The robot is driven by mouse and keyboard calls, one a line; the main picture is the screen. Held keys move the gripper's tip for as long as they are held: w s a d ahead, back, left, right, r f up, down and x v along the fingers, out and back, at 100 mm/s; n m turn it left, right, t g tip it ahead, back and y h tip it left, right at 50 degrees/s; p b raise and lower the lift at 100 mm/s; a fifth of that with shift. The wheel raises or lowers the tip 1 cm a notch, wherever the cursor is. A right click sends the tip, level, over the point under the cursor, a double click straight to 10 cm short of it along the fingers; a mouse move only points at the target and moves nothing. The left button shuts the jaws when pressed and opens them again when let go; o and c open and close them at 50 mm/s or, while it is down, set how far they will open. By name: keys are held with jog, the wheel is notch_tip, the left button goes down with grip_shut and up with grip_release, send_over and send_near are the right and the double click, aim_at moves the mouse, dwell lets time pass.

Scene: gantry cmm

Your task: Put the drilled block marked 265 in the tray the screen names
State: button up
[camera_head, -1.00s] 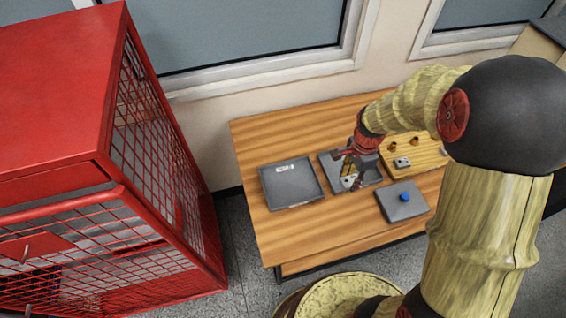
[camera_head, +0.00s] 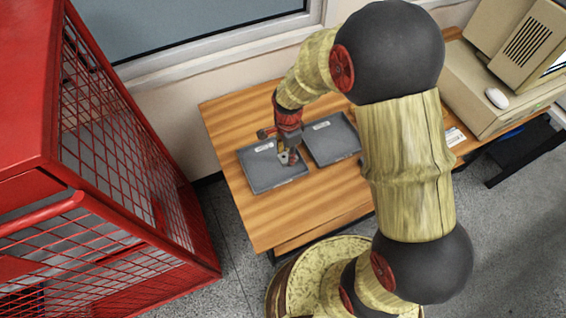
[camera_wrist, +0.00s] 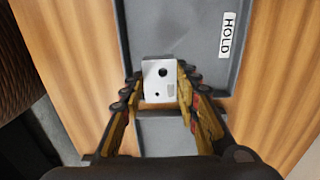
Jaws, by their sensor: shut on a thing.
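My gripper (camera_head: 288,160) is shut on a pale grey drilled block (camera_wrist: 159,80). The block shows a large and a small hole and a small marking too small to read. The gripper holds it over the right part of the left grey tray (camera_head: 262,180). In the wrist view a grey tray (camera_wrist: 190,20) with a HOLD label lies under the block. I cannot tell whether the block touches the tray floor. A second grey tray (camera_head: 335,150) with an unreadable label stands to the right. The screen (camera_head: 557,64) barely shows at the right edge, its text unreadable.
The wooden table (camera_head: 300,212) is bare in front of the trays. A red mesh cage (camera_head: 130,170) stands to the left. A beige computer (camera_head: 500,80) with a mouse (camera_head: 496,97) sits at the right. My arm hides the middle of the table.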

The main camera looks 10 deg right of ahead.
aim_at(283, 162)
jog(key=shift+w+a+f, duration=0.1)
jog(key=shift+a+f, duration=0.25)
jog(key=shift+f, duration=0.05)
jog(key=shift+w+a+f+b, duration=0.15)
jog(key=shift+f+b, duration=0.35)
jog(key=shift+f, duration=0.45)
jog(key=shift+s+a+f+b, duration=0.15)
jog(key=shift+f+b, duration=0.35)
jog(key=shift+f, duration=0.45)
jog(key=shift+f, duration=0.1)
jog(key=o, duration=1.2)
jog(key=shift+c, duration=0.2)
jog(key=shift+o, duration=0.3)
